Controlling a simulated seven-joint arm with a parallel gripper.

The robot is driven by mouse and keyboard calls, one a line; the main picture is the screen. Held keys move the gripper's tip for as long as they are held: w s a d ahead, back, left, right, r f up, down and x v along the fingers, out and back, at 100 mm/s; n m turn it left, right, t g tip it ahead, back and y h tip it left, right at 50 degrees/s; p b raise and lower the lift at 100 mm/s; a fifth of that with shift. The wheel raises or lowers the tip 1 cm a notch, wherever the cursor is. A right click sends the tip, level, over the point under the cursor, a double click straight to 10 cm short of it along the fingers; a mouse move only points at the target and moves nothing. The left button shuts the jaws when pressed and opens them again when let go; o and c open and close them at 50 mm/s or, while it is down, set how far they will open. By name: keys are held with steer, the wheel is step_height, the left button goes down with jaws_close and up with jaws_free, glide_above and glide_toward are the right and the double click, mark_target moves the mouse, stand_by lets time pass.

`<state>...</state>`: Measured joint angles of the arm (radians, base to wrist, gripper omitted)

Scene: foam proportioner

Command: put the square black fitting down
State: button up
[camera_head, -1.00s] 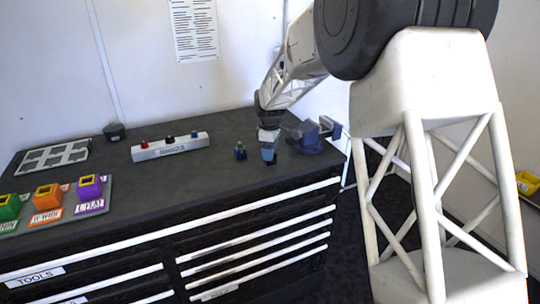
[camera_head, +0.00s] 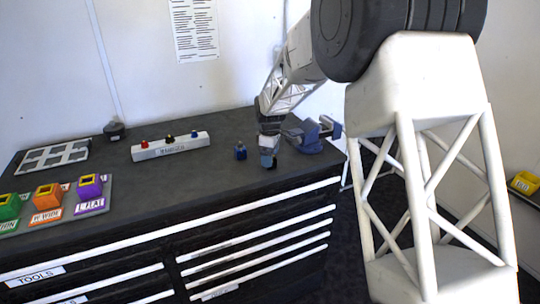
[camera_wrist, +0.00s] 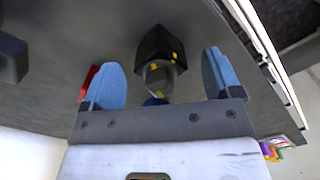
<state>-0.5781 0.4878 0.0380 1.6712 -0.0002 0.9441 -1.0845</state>
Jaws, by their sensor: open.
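The square black fitting (camera_wrist: 158,45) shows in the wrist view, a dark block with yellow marks and a round grey end turned toward the camera. It lies between and beyond the two blue fingertips of my gripper (camera_wrist: 166,76), with a visible gap on each side. My gripper is open. In the head view my gripper (camera_head: 268,157) is low over the bench's front right part. The fitting is a small dark patch (camera_head: 271,166) at the fingertips there, mostly hidden. Its contact with the bench top is hard to make out.
A small dark blue fitting (camera_head: 240,151) stands just left of my gripper. A blue vise (camera_head: 306,139) is close on the right. A white bar (camera_head: 170,147) with several coloured knobs lies farther back. Coloured holders (camera_head: 47,197) stand at left. The bench middle is clear.

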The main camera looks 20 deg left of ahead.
steer(key=shift+r, duration=0.15)
step_height(320, 180, up, 12)
stand_by(0.7)
stand_by(0.9)
steer(key=s+d+r+m, duration=0.3)
steer(key=s+d, duration=0.3)
steer(key=d, duration=0.4)
steer(key=s+d+r+m+t, duration=0.1)
steer(key=s+d+r+m, duration=0.3)
steer(key=d, duration=0.7)
steer(key=s+d+r+m, duration=0.2)
steer(key=s+d+r, duration=0.1)
steer(key=s+d, duration=0.55)
steer(key=s+d+f+m, duration=0.2)
steer(key=s+d, duration=0.4)
steer(key=s, duration=0.3)
steer(key=s+d+f+m+t, duration=0.1)
steer(key=s+d+f+m, duration=0.1)
steer(key=s+d+m, duration=0.2)
steer(key=s+d+f+m, duration=0.3)
steer(key=s+d, duration=0.7)
steer(key=s, duration=0.4)
steer(key=shift+s+d+m+t, duration=0.15)
steer(key=shift+s+m+t, duration=0.2)
steer(key=shift+m, duration=0.25)
